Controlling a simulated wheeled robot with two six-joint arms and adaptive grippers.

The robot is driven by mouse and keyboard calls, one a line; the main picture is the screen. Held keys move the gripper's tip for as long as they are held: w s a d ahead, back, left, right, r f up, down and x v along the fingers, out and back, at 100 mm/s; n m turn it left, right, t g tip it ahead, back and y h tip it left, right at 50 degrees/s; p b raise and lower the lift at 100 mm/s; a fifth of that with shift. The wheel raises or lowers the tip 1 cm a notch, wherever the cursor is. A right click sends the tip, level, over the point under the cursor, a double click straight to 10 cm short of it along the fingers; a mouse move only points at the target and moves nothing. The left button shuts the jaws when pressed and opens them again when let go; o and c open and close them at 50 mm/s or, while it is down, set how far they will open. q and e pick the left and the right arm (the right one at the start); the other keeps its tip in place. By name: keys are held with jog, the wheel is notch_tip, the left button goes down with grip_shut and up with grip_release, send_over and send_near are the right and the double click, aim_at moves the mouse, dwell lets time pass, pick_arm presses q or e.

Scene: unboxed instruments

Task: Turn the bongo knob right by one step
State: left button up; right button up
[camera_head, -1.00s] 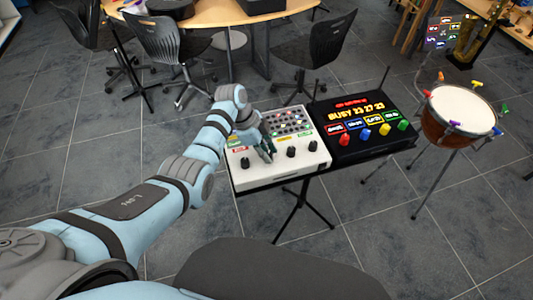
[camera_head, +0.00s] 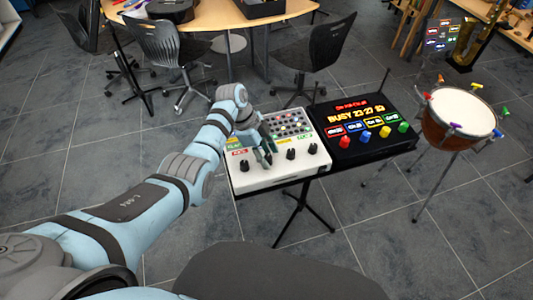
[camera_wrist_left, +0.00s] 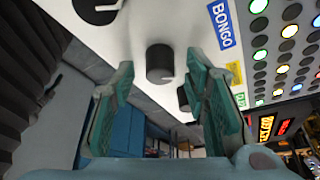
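The white control box (camera_head: 275,178) stands on a stand and has a row of black knobs along its front. In the left wrist view, a blue BONGO label (camera_wrist_left: 222,25) is on the panel, and the black knob beside it (camera_wrist_left: 160,62) shows a white pointer mark at its lower edge. My left gripper (camera_head: 265,156) is over this knob and partly hides it in the head view. In the left wrist view its two green-grey fingers (camera_wrist_left: 165,105) are spread apart, with the knob visible in the gap between them; contact cannot be told. My right gripper is out of view.
Neighbouring black knobs (camera_head: 291,154) are close on both sides. A black box with lit screen and coloured knobs (camera_head: 362,150) adjoins at the right, and a drum (camera_head: 460,110) stands farther right. Chairs (camera_head: 165,50) and a table (camera_head: 225,15) are behind.

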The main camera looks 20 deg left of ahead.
pick_arm(q)
jog(key=shift+a+r, duration=0.15)
jog(key=shift+r, duration=0.1)
jog(key=v, duration=1.1)
jog(key=shift+r, duration=0.2)
jog(key=shift+a, duration=0.1)
